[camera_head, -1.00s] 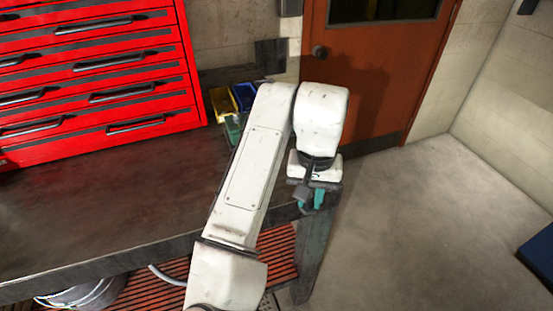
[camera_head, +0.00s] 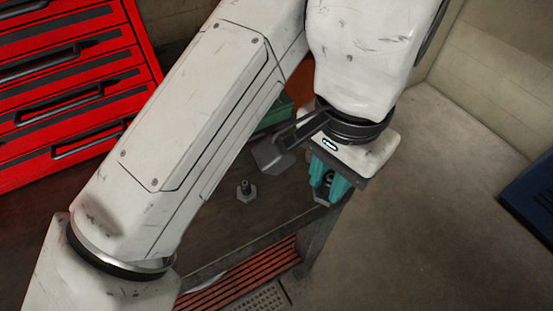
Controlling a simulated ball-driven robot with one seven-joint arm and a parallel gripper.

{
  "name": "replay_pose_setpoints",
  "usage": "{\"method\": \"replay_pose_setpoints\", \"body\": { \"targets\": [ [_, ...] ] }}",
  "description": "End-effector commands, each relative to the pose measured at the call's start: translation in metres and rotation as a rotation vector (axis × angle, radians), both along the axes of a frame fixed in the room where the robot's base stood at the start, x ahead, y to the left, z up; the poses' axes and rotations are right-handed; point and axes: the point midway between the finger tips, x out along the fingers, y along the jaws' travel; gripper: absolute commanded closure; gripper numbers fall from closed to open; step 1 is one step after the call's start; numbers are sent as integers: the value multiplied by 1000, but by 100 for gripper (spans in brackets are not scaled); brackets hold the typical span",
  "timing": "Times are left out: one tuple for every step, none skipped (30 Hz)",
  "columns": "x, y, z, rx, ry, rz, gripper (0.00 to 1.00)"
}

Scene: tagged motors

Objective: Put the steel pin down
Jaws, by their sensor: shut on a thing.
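My gripper (camera_head: 329,182), with teal fingers, is over the right end of the workbench, close to its edge. It is shut on the steel pin (camera_head: 322,198), a small dark grey part whose lower end shows under the fingers. The fingers hide most of it, and I cannot tell whether it touches the bench top. A similar grey metal part (camera_head: 246,191) with a hex-shaped foot and a short upright stem stands on the bench to the left of my gripper.
The dark workbench (camera_head: 210,232) has bare top around the standing part. A green bin (camera_head: 277,116) is behind, partly hidden by my arm. A red drawer cabinet (camera_head: 70,90) stands at the left. A slatted red lower shelf (camera_head: 240,277) and open floor lie beyond the bench edge.

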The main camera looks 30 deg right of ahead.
Motion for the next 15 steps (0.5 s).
{"method": "replay_pose_setpoints", "body": {
  "targets": [
    [0, 0, 0, 0, 0, 0, 100],
    [0, 0, 0, 0, 0, 0, 100],
    [0, 0, 0, 0, 0, 1, 100],
    [0, 0, 0, 0, 0, 1, 100],
    [1, 0, 0, -1, 0, 1, 100],
    [1, 0, 0, -1, 0, 2, 100],
    [3, -1, -1, -1, 0, 2, 100],
    [5, -1, -2, -1, 1, 2, 100],
    [9, -2, -4, -2, 1, 1, 100],
    [13, -2, -5, -2, 1, 2, 100],
    [18, -3, -8, -2, 1, 4, 100],
    [26, -3, -12, -2, 3, 3, 100],
    [32, -4, -14, -4, 2, 5, 100],
    [39, -5, -17, -4, 3, 4, 100],
    [48, -6, -22, -3, 3, 4, 100]
  ]
}}
